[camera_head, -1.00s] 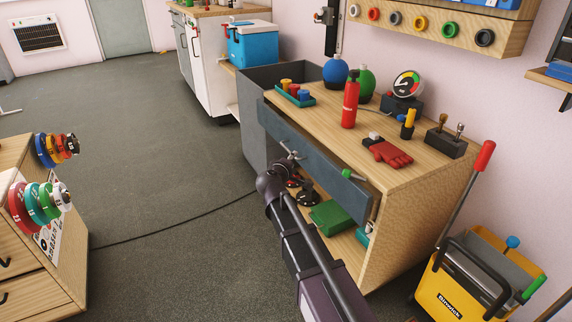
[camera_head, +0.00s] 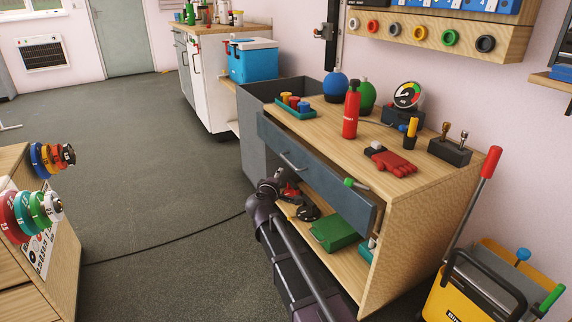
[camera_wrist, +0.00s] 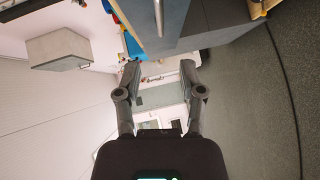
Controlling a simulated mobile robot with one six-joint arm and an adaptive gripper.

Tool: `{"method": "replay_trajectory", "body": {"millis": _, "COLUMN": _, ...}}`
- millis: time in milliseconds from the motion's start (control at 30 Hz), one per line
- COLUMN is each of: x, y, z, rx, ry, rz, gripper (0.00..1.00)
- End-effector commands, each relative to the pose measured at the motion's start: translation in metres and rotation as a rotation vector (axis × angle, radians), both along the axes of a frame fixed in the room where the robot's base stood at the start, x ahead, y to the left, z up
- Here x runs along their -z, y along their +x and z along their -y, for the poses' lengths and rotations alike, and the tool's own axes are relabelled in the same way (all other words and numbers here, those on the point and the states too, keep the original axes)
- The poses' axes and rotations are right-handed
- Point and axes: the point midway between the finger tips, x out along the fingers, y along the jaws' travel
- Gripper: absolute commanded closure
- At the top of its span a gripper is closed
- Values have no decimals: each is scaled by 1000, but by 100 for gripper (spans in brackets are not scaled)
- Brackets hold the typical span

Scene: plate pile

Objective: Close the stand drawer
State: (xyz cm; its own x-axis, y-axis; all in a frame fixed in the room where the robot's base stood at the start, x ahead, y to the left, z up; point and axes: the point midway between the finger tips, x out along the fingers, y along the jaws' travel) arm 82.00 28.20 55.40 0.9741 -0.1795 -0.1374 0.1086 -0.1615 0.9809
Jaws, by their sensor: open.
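The wooden stand (camera_head: 410,205) has a dark blue-grey drawer (camera_head: 325,178) that sticks out under its top, with its front apart from the stand. A metal bar handle (camera_head: 293,162) is on the drawer front. My gripper (camera_head: 278,178) is just below and in front of the handle, with a visible gap to it. In the wrist view, the two fingers of my gripper (camera_wrist: 160,70) are spread with nothing between them. The grey drawer front (camera_wrist: 185,22) and its handle (camera_wrist: 158,15) show beyond the fingertips there. How far the drawer sticks out is hard to judge.
A green box (camera_head: 334,233) lies on the open shelf under the drawer. A red fire extinguisher (camera_head: 351,112) and red glove (camera_head: 390,160) are on top. A yellow bucket (camera_head: 450,295) stands at right. Weight plates (camera_head: 30,210) jut out at left. The floor between is clear but for a cable.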

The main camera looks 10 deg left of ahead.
Motion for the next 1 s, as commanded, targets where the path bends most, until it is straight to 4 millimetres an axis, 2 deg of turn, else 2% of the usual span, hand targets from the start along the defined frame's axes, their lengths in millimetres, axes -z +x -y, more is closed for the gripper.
{"method": "replay_trajectory", "body": {"millis": 267, "x": 4, "y": 23, "z": 3, "rx": 2, "ry": 0, "rz": 0, "gripper": 49}}
{"method": "replay_trajectory", "body": {"millis": 800, "x": 15, "y": 102, "z": 17, "rx": 1, "ry": 0, "rz": 0, "gripper": 49}}
{"method": "replay_trajectory", "body": {"millis": 1000, "x": 18, "y": 123, "z": 21, "rx": 0, "ry": 0, "rz": 0, "gripper": 49}}
